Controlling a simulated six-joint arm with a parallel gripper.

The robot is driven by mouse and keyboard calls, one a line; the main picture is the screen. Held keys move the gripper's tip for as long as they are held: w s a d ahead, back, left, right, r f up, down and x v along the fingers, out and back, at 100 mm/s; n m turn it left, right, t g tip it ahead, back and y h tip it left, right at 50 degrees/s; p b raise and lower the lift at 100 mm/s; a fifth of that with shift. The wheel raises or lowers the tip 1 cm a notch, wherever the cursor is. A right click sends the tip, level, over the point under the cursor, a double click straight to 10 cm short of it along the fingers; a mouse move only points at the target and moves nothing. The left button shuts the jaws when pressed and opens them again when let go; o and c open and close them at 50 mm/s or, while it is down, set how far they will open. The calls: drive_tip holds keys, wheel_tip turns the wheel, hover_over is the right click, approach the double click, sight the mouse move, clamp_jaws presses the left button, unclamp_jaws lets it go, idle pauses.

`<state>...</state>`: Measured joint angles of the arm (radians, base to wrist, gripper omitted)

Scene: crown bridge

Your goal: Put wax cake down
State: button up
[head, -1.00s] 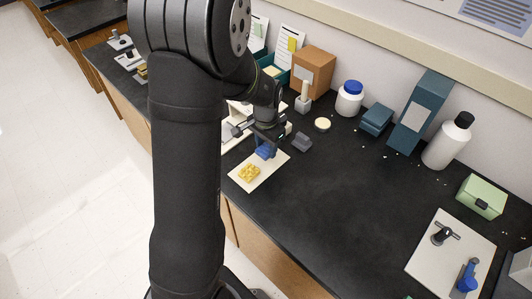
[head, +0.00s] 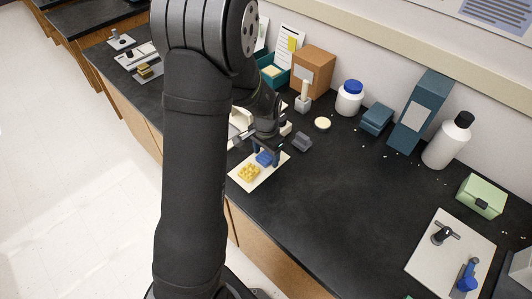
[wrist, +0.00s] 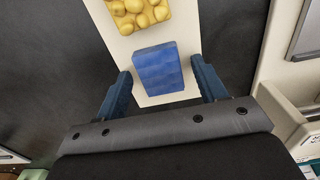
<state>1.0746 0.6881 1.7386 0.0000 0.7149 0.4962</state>
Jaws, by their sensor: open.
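A blue block with faint bands, seemingly the wax cake (head: 264,159), lies on a narrow pale board (head: 268,176). In the wrist view, the blue block (wrist: 158,69) sits at the near end of the board (wrist: 119,43), beside a bumpy yellow cake (wrist: 137,11) and apart from it. The yellow cake also shows in the head view (head: 248,173). My gripper (wrist: 161,68) is open, with one finger on each side of the blue block and a visible gap at both sides. In the head view, my gripper (head: 267,151) is low over the block and partly hides it.
A small dark grey block (head: 302,142) stands right of the board. A round cream disc (head: 322,123), a blue-lidded jar (head: 349,98) and a brown box (head: 313,71) are behind.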

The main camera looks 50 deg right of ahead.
sight(266, 157)
drive_tip(key=shift+r, duration=0.1)
wheel_tip(266, 157, up, 12)
idle(0.5)
wheel_tip(266, 157, down, 12)
drive_tip(key=shift+f, duration=0.15)
wheel_tip(266, 157, up, 2)
drive_tip(key=shift+r, duration=1)
